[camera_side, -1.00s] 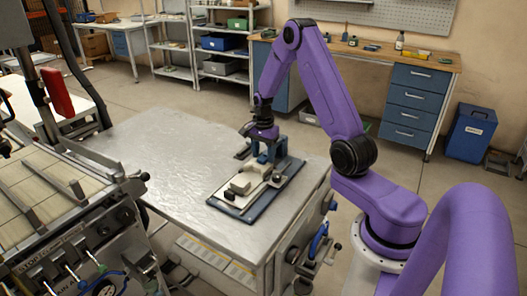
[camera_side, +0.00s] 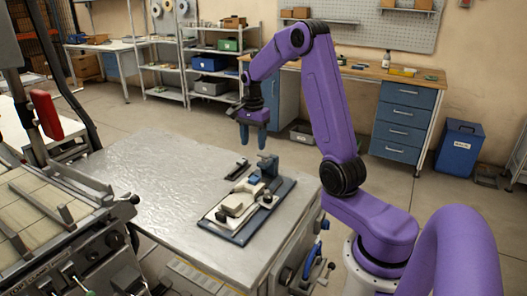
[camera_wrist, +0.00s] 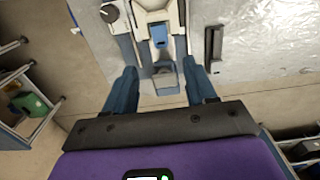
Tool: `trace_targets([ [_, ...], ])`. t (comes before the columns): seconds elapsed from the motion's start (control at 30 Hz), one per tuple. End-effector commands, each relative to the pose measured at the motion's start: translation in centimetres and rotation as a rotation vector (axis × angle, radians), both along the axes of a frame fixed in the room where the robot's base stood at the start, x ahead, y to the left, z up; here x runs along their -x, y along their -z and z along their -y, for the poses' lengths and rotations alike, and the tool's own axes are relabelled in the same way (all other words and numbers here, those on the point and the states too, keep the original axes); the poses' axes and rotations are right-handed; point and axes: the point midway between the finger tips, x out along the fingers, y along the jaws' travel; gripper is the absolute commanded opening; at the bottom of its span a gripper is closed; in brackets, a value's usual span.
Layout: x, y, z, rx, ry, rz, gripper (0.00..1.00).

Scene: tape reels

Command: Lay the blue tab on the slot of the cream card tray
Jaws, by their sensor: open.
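The cream card tray (camera_side: 234,205) sits on a dark blue base plate (camera_side: 286,188) near the table's front right. In the wrist view, the cream tray (camera_wrist: 152,14) is at the top, partly cut off. The small bright blue tab (camera_wrist: 159,35) lies at the near end of the cream part; whether it sits fully in the slot I cannot tell. A grey-blue block (camera_wrist: 165,79) stands at the plate's end, also seen in the side view (camera_side: 267,165). My gripper (camera_side: 252,146) is open and empty, raised above and beyond that end; its fingers also show in the wrist view (camera_wrist: 161,90).
A dark bar (camera_side: 237,168) lies on the metal table (camera_side: 150,180) beside the plate. A black knob (camera_side: 267,199) stands on the plate's edge. The table's left part is clear. A machine with levers (camera_side: 50,220) stands at the left.

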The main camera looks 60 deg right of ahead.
Motion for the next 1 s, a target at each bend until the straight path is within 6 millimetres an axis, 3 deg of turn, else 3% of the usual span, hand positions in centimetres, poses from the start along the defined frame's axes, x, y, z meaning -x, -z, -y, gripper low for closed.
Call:
trace_targets([
  [0.17,-0.3,-0.7,-3.6,0.001,-0.176,0.002,0.56],
  [0.47,1.8,-2.1,-13.4,0.003,-0.716,0.010,0.56],
  [0.7,6.2,-2.8,-19.9,0.005,-1.155,0.015,0.56],
  [1.0,13.8,-3.2,-25.2,0.005,-1.702,0.023,0.56],
])
